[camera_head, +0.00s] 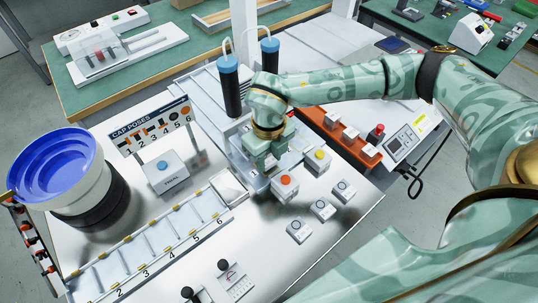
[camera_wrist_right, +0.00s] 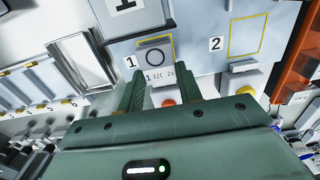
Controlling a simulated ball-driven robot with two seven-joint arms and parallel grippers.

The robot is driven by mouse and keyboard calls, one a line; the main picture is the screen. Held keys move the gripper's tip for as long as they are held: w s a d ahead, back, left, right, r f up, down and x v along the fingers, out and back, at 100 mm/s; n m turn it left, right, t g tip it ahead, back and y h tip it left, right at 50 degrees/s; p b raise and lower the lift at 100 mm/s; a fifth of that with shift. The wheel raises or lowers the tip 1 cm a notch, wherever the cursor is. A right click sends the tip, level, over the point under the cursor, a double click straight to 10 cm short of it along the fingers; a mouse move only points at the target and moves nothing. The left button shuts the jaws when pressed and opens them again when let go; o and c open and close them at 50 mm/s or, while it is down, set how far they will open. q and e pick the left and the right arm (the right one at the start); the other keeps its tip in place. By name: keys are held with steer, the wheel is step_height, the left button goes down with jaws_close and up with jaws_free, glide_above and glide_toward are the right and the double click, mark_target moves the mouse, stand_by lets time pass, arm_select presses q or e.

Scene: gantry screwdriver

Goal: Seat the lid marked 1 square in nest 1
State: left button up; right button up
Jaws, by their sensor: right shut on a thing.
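My right gripper (camera_head: 262,163) points down at the nest plate behind the orange button. In the right wrist view its two fingers (camera_wrist_right: 160,82) are shut on the pale lid marked 1 (camera_wrist_right: 157,62), which bears a dark ring and a small printed line. The lid lies over nest 1, whose yellow outline (camera_wrist_right: 173,46) shows along its far and right sides. I cannot tell whether the lid touches the nest floor. Nest 2 (camera_wrist_right: 247,36), to the right, is an empty yellow outline. In the head view the gripper hides the lid. My left gripper is not in view.
An orange button box (camera_head: 285,184) and a yellow button box (camera_head: 319,159) stand close by the gripper. Several small ring-marked blocks (camera_head: 323,209) stand in front. A numbered rack (camera_head: 150,255), a blue bowl feeder (camera_head: 52,168) and a red rail (camera_head: 342,136) flank the work area.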

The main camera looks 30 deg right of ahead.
mark_target(269, 161)
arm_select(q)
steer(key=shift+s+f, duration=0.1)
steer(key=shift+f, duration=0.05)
arm_select(e)
steer(key=shift+f, duration=0.75)
steer(key=o, duration=1)
steer(key=shift+o, duration=0.2)
steer(key=shift+r, duration=0.1)
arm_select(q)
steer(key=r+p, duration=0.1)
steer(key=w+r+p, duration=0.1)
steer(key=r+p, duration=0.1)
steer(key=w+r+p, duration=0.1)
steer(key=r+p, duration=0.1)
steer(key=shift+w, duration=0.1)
arm_select(e)
step_height(269, 161, up, 16)
steer(key=shift+r, duration=0.1)
